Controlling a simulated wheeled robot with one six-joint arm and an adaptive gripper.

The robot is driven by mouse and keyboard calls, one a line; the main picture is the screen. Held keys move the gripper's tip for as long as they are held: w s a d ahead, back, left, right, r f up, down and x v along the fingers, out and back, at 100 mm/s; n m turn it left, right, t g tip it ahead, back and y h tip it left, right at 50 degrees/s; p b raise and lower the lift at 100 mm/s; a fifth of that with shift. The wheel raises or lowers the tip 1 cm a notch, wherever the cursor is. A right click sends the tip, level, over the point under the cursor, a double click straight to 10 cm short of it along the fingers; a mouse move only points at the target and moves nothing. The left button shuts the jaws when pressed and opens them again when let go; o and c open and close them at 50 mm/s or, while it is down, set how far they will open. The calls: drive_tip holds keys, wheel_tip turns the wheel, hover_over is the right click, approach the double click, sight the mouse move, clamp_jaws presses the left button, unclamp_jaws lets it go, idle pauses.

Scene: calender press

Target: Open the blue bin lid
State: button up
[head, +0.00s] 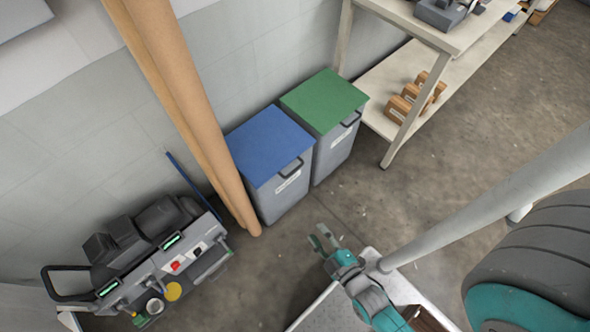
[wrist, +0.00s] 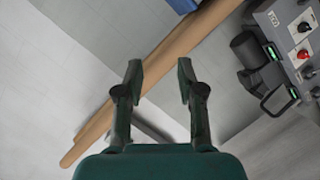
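The blue bin lid (head: 266,144) lies flat and shut on a grey bin (head: 284,194) against the wall in the head view. A dark handle (head: 291,168) sits at the lid's front edge, above a white label. My gripper (head: 322,238) is in front of the bins, apart from the lid. In the wrist view my gripper (wrist: 159,75) has its two fingers spread with nothing between them. A small blue patch at the top edge of the wrist view may be the lid; I cannot tell.
Long brown rolls (head: 182,110) lean on the wall just left of the blue-lidded bin. A green-lidded bin (head: 324,100) stands on its right, beside a shelf table (head: 405,30). A grey machine (head: 150,255) sits at the lower left. Floor is clear before the bins.

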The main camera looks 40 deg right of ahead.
drive_tip(key=w+d+f+n+h, duration=0.2)
drive_tip(key=w+d+f+n, duration=0.15)
drive_tip(key=w+f, duration=0.4)
drive_tip(key=n+h, duration=0.1)
drive_tip(key=n, duration=0.3)
approach(295, 169)
drive_tip(key=shift+m+g, duration=0.25)
drive_tip(key=shift+g, duration=0.05)
drive_tip(key=x, duration=1)
drive_tip(key=shift+a, duration=0.1)
clamp_jaws()
